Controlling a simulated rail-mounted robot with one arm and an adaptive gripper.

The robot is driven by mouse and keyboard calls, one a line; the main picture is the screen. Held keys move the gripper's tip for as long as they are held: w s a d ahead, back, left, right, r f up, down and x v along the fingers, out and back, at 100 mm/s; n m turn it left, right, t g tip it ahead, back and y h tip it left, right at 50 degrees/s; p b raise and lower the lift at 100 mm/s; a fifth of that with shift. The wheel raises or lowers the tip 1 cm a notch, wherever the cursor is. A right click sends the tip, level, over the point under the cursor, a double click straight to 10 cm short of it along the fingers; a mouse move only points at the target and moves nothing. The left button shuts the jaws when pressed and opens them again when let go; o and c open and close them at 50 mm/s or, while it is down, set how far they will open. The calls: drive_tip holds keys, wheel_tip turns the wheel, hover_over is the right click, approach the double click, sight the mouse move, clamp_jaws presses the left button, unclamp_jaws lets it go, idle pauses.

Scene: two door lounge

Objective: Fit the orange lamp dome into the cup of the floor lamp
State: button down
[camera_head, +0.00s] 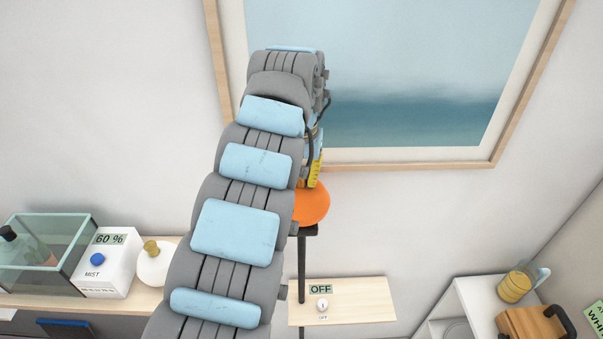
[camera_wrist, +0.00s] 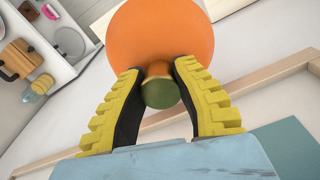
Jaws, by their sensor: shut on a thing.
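The orange lamp dome (camera_head: 314,204) shows in the head view just right of my arm, which hides its left side. In the wrist view the dome (camera_wrist: 160,32) fills the top middle, its brass-coloured stem and greenish knob (camera_wrist: 161,94) pointing toward me. My gripper (camera_wrist: 157,69) has its yellow-backed fingers shut on this knob. The floor lamp (camera_head: 301,270) is a thin dark pole with a dark cup (camera_head: 309,230) on top, partly behind my arm. The dome appears directly above the cup; I cannot tell whether it is touching or seated.
A framed sea picture (camera_head: 400,70) hangs behind my gripper. A wooden panel with an OFF display (camera_head: 321,289) is low behind the pole. A glass tank (camera_head: 45,250) and MIST box (camera_head: 105,265) stand left; a white shelf unit (camera_head: 475,300) stands right.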

sight(302, 190)
drive_tip(key=shift+f+b, duration=1.2)
drive_tip(key=shift+f, duration=0.55)
drive_tip(key=shift+f+b, duration=0.25)
drive_tip(key=shift+b, duration=0.1)
drive_tip(key=c, duration=0.9)
unclamp_jaws()
drive_tip(key=shift+r, duration=0.1)
